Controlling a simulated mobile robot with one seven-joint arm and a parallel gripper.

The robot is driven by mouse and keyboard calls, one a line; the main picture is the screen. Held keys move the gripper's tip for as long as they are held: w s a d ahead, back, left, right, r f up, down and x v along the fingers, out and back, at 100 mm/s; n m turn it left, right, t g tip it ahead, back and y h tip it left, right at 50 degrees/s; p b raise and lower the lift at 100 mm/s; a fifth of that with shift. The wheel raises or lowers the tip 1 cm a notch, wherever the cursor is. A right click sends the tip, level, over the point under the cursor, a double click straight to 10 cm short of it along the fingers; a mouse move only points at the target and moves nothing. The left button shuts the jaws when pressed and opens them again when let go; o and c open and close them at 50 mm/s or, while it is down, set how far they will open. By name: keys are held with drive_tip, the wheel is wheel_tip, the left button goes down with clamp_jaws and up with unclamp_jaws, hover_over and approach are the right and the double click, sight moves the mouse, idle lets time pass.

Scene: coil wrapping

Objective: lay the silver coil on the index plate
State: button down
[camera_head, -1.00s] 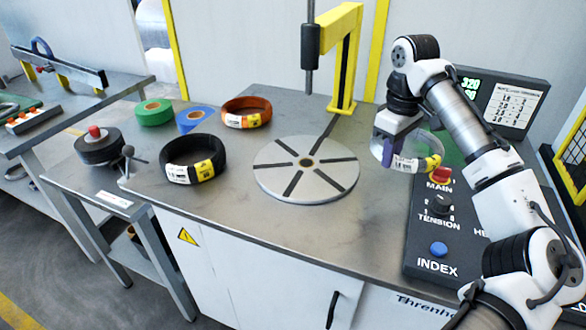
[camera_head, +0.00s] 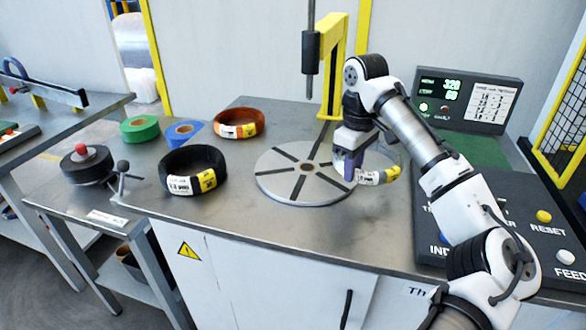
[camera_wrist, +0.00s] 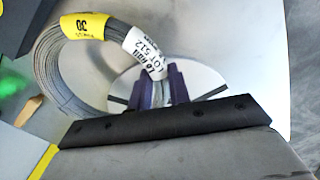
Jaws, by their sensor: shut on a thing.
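The silver coil (camera_head: 371,178), with a white and yellow label, is held at the right edge of the index plate in the head view. In the wrist view the coil (camera_wrist: 48,66) hangs out to the left of the fingers. My gripper (camera_head: 350,168) has its purple fingers shut on the coil's labelled side; they also show in the wrist view (camera_wrist: 158,90). The index plate (camera_head: 275,183) is a grey disc with dark slots and a centre hole, bare of coils. Part of the plate (camera_wrist: 208,80) shows behind the fingers. The gap between coil and plate is unclear.
A black coil (camera_head: 192,170) and a copper coil (camera_head: 238,123) lie left of the plate, with green tape (camera_head: 140,129) and blue tape (camera_head: 183,133) nearby. A yellow post (camera_head: 331,70) stands behind the plate. A control panel (camera_head: 500,225) is on the right.

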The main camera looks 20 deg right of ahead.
drive_tip(key=p, duration=0.2)
hover_over(288, 181)
drive_tip(key=shift+s+d+r, duration=0.15)
drive_tip(key=shift+d, duration=0.25)
drive_tip(key=shift+w+a+f+p, duration=0.1)
drive_tip(key=shift+a+f+p, duration=0.1)
drive_tip(key=shift+f, duration=0.7)
drive_tip(key=shift+w+a+f+p, duration=0.1)
drive_tip(key=shift+a+f+p, duration=0.05)
drive_tip(key=shift+f, duration=0.75)
drive_tip(key=c, duration=1.7)
unclamp_jaws()
drive_tip(key=shift+f, duration=0.2)
drive_tip(key=o, duration=0.4)
wheel_tip(288, 181, up, 12)
drive_tip(key=shift+r+b, duration=0.15)
drive_tip(key=shift+b, duration=0.15)
drive_tip(key=shift+a, duration=0.1)
